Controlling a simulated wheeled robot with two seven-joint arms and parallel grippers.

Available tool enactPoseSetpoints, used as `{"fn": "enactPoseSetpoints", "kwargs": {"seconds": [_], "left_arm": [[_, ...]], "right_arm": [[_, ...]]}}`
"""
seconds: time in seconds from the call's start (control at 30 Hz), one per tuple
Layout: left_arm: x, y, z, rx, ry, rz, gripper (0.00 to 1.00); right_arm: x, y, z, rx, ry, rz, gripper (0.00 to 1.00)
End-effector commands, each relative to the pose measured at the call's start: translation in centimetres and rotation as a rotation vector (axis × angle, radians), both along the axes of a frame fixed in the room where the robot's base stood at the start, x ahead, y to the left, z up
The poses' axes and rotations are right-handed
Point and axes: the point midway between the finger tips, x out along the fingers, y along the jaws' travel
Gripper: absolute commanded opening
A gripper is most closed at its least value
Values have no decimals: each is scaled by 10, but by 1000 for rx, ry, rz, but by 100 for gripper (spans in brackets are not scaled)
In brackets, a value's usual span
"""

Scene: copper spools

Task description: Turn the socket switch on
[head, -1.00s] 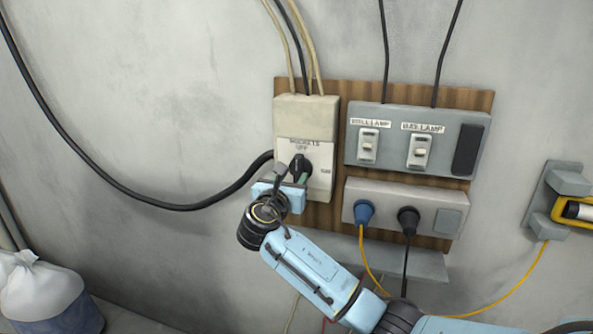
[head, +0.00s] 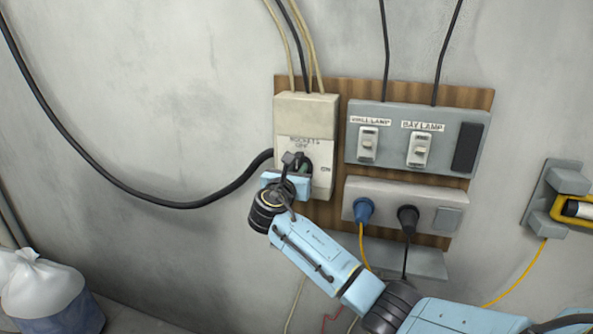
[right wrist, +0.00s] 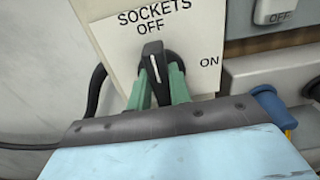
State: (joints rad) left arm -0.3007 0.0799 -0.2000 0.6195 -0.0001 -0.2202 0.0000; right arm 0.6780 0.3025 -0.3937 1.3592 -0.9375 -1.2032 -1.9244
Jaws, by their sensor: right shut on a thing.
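The sockets switch is a black rotary knob (right wrist: 153,62) on the beige box (head: 307,115) at the left of the wooden board. In the right wrist view its white line points up toward the OFF label, and an ON label is printed to its right. My right gripper (right wrist: 158,78) has its green fingers on both sides of the knob, shut on it. In the head view the right gripper (head: 300,172) is in front of the box and partly hides the knob. My left gripper is not in view.
A grey panel (head: 440,118) with two lamp switches is to the right. Below it is a socket strip (head: 385,197) with a blue plug (head: 363,210) and a black plug (head: 408,217). A thick black cable (head: 215,203) enters the box from the left.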

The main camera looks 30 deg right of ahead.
Motion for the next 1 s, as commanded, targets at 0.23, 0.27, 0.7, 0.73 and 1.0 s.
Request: {"fn": "enactPoseSetpoints", "kwargs": {"seconds": [0.23,0.27,0.7,0.73,1.0], "left_arm": [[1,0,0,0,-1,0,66],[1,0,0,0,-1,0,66],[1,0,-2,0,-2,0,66],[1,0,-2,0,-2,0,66],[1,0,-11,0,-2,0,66]], "right_arm": [[0,0,0,12,-14,0,0],[0,0,0,16,-18,0,0],[-2,-2,-1,201,-236,0,0],[-3,-2,-1,220,-257,0,0],[-4,-3,-4,387,-452,0,0]]}}
